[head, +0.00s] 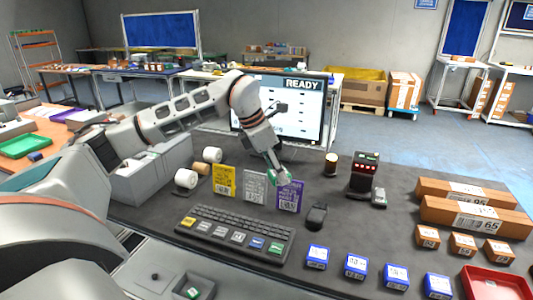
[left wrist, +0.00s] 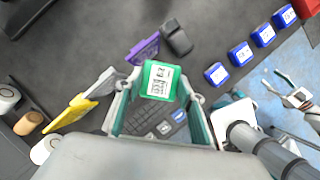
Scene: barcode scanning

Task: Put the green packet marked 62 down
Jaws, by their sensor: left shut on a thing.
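The green packet (left wrist: 158,80), with a white printed label, sits between the fingers of my left gripper (left wrist: 155,92) in the left wrist view. Its number is too small to read. In the head view the left gripper (head: 277,172) is shut on it, and only a small green part of the packet (head: 284,178) shows, close above the purple packet (head: 289,196). A part of my right arm shows at the right of the left wrist view, with what look like its fingers (left wrist: 299,98); their opening is unclear.
Yellow (head: 222,182) and grey (head: 255,186) packets stand left of the purple one, behind the keyboard (head: 235,234). Several blue boxes (head: 356,265) line the front. A monitor (head: 290,112) reads READY. A red tray (head: 495,283) is front right.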

